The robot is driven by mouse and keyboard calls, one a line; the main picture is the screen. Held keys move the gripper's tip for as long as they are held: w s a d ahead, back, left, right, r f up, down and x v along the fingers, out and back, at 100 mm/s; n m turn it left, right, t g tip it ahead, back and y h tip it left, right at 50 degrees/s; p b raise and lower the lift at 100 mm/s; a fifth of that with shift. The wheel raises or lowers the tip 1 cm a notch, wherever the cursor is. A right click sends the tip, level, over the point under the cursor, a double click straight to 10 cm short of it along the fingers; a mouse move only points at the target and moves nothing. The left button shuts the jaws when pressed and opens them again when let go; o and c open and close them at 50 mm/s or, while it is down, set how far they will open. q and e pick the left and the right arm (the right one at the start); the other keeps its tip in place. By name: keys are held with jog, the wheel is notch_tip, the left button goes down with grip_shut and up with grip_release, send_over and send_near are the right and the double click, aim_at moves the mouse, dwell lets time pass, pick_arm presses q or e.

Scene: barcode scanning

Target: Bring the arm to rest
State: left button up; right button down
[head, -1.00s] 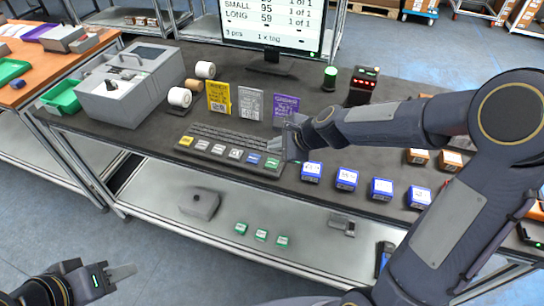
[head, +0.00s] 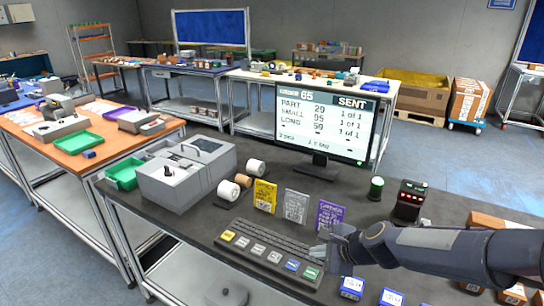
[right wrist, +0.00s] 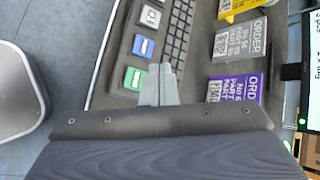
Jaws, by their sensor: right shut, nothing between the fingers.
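My right gripper (head: 319,251) is shut and empty, over the right end of the black keyboard (head: 262,240). In the right wrist view its closed fingertips (right wrist: 161,72) lie close to the green key (right wrist: 133,78) and the purple card (right wrist: 232,90). I cannot tell whether the fingers touch the keyboard. My right arm (head: 430,250) reaches in from the right edge of the head view. My left gripper is outside the head view. The monitor (head: 325,122) reads "SENT" above several lines of text.
A grey printer-like box (head: 185,178) stands at the left of the dark table. Yellow, grey and purple cards stand behind the keyboard. A green cylinder (head: 376,188) and a dark device with red lights (head: 409,202) stand to the right. Blue boxes (head: 352,287) lie near the front edge.

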jog(key=s+d+r+n, duration=0.1)
jog(key=s+r+n, duration=0.2)
jog(key=s+n, duration=0.25)
jog(key=s+d+r+n, duration=0.1)
jog(key=s+r+n, duration=0.3)
jog(key=s, duration=0.3)
jog(key=s+d+f+n+g+h, duration=0.1)
jog(key=s+d+f+n, duration=0.1)
jog(key=s+n, duration=0.6)
jog(key=s+d, duration=0.1)
jog(key=s, duration=0.5)
jog(key=shift+g+h, duration=0.3)
jog(key=shift+h, duration=0.1)
